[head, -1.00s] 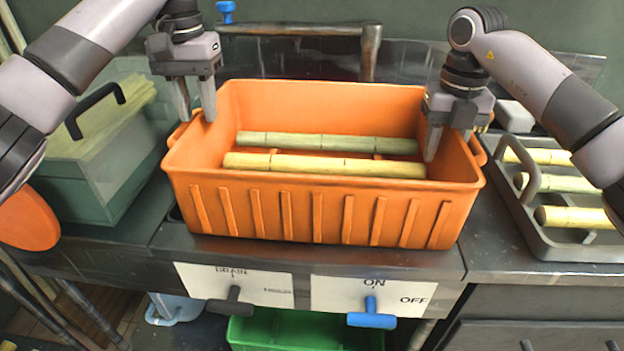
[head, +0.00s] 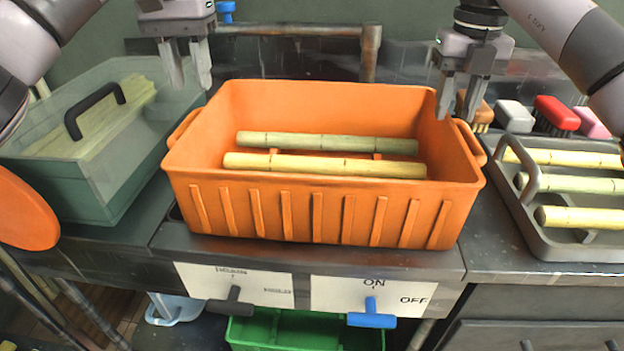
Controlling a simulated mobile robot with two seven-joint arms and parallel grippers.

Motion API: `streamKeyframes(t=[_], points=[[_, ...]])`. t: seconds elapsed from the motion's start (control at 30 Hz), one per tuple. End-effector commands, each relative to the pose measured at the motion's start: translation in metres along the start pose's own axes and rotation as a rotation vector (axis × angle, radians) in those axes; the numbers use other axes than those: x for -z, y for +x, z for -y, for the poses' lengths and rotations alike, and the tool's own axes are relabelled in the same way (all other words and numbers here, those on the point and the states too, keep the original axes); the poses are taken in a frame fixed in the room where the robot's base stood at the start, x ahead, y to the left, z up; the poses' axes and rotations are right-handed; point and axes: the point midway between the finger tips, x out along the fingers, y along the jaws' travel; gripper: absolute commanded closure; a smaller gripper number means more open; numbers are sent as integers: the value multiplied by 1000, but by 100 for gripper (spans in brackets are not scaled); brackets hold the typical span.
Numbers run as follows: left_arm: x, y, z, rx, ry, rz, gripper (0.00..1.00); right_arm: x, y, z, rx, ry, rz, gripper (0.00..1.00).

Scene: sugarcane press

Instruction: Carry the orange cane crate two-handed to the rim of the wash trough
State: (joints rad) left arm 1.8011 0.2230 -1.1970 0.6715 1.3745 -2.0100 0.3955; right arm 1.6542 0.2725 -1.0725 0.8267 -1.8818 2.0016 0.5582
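The orange cane crate (head: 320,210) sits level on the grey metal wash trough (head: 330,258), its ribbed front wall near the trough's front edge. The crate hides the basin beneath it. Two pale green-yellow canes lie inside: a front cane (head: 325,166) and a rear cane (head: 325,143). My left gripper (head: 192,90) is open and empty, above and behind the crate's left handle (head: 186,127). My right gripper (head: 455,119) is open and empty, above the crate's right end near its right handle (head: 468,142). Both appear clear of the crate.
A lidded greenish box (head: 75,190) with pale stalks stands left. A grey rack (head: 590,247) with several canes stands close on the right, brushes (head: 556,114) behind it. A pipe (head: 371,52) rises behind the crate. A blue lever (head: 371,319) and dark lever (head: 232,305) project in front.

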Motion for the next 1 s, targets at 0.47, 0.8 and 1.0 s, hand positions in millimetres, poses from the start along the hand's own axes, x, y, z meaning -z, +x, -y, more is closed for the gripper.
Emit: streamKeyframes(t=[0.47, 0.8, 1.0], points=[[0, 0, 0, 0, 0, 0, 65, 0, -38, 0, 0, 0, -2, 65], [0, -1, 0, 0, 0, 0, 65, 0, -40, 0, 0, 0, -1, 65], [0, -12, 0, 0, 1, 0, 65, 0, -53, 0, 0, 0, -1, 65]])
